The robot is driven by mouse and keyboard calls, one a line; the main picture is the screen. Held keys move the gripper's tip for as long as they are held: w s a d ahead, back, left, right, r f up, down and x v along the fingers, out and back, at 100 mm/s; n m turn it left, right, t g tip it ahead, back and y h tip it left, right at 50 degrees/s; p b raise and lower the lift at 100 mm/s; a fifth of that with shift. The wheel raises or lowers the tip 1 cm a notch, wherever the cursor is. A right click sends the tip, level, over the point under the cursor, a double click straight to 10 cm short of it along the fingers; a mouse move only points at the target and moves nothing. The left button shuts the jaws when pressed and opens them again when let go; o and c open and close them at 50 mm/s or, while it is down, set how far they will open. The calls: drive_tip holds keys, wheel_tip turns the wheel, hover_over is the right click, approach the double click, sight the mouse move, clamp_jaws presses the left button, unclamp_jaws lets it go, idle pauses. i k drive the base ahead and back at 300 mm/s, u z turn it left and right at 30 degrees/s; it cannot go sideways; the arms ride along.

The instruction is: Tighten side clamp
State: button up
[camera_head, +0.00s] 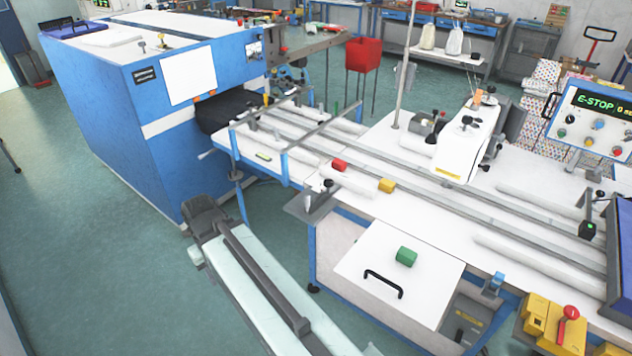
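A grey bracket with a black knob (320,198), which looks like the side clamp, sits at the near left corner of the white sewing table (390,225). How tight it is cannot be seen. My arm reaches up from the bottom edge as a pale beam with a dark bar. Its dark end, which seems to be my gripper (205,214), is left of the bracket and apart from it, in front of the blue cabinet. Its fingers cannot be made out, and nothing is seen held in it.
A blue cabinet machine (165,100) stands left. A white sewing head (467,138) stands over the table's long rails. A white panel with a black handle (383,284) fronts the table. A yellow box with a red lever (548,325) is lower right. Green floor is clear at left.

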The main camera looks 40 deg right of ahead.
sight(328, 183)
drive_tip(key=u, duration=0.4)
drive_tip(key=i, duration=0.35)
drive_tip(key=z, duration=1.75)
